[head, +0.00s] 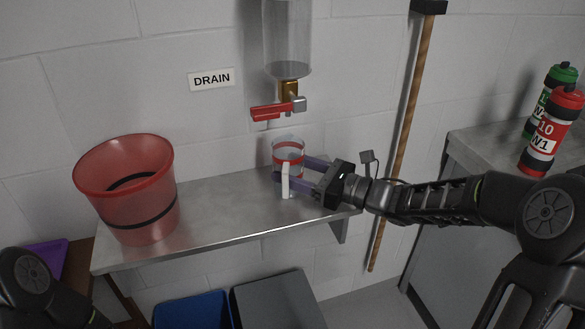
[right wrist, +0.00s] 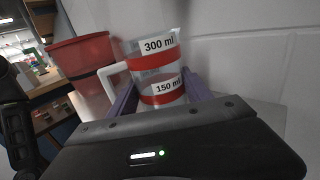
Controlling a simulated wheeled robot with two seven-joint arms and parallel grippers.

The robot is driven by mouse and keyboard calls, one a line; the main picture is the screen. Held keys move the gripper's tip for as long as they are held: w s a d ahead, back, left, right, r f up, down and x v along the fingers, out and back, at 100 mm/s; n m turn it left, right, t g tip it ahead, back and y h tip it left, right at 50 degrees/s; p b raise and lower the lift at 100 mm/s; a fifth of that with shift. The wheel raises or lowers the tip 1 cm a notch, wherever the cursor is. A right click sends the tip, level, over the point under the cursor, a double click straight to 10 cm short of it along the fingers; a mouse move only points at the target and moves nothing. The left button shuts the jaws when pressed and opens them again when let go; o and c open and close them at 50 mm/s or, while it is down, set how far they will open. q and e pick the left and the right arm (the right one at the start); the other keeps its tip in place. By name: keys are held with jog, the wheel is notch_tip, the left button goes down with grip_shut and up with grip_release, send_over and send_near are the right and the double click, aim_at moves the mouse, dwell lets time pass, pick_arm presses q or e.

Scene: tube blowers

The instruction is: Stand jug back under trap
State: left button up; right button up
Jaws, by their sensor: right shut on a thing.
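The clear jug (head: 288,153) has red bands and a white handle. It is upright at the shelf, below the trap (head: 287,40), a clear vessel on the wall with a brass fitting and a red-handled valve (head: 278,108). In the right wrist view the jug (right wrist: 158,68) shows 300 ml and 150 ml labels. My right gripper (head: 294,171) reaches in from the right and is shut on the jug, one finger on each side. I cannot tell whether the jug's base touches the shelf. My left gripper is out of view; only part of that arm shows at lower left.
A red bucket (head: 150,205) stands at the left of the steel shelf (head: 225,225). A DRAIN sign (head: 211,79) is on the wall. A wooden pole (head: 407,125) leans at right. Red and green bottles (head: 550,133) stand on the right counter. Blue (head: 192,312) and grey bins are below.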

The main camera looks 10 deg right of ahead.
jog(key=shift+f, duration=0.1)
jog(key=shift+b, duration=0.3)
jog(key=o, duration=1.7)
jog(key=shift+r+p, duration=0.25)
jog(key=shift+p, duration=0.2)
jog(key=b+v, duration=0.2)
jog(key=v, duration=0.8)
jog(key=shift+s+d+f, duration=0.15)
jog(key=shift+s+d, duration=0.05)
jog(key=shift+d, duration=0.15)
jog(key=shift+s+d, duration=0.45)
